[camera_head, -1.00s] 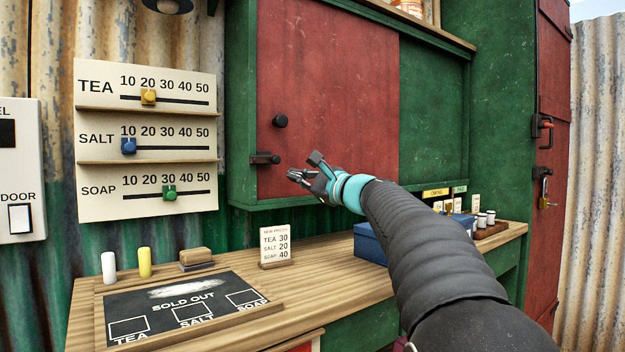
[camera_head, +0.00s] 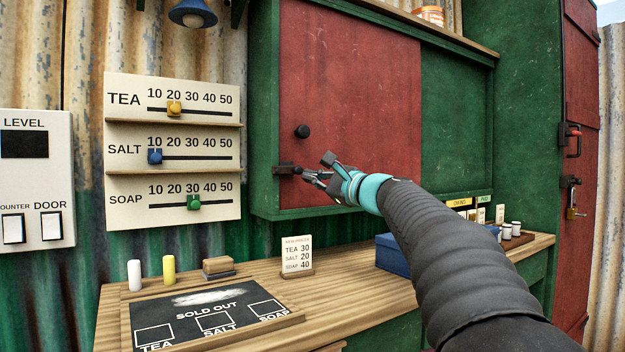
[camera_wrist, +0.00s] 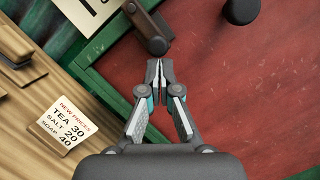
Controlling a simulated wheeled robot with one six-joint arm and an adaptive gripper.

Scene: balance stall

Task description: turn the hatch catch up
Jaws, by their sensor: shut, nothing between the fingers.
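The hatch is a red sliding panel (camera_head: 350,95) in a green frame, with a round black knob (camera_head: 302,131) near its left edge. Below the knob, the dark catch (camera_head: 285,169) lies level across the frame's left post. It also shows in the wrist view (camera_wrist: 150,28), with its rounded end (camera_wrist: 158,46) just beyond my fingertips. My gripper (camera_head: 304,172) is shut and empty, its tips close to the catch's right end. In the wrist view my gripper (camera_wrist: 159,62) points at that end; whether they touch I cannot tell.
A price board with sliders (camera_head: 172,150) hangs left of the hatch. Below are the wooden counter (camera_head: 345,295), a price card (camera_head: 297,256), a slate (camera_head: 205,310) and a blue box (camera_head: 392,254).

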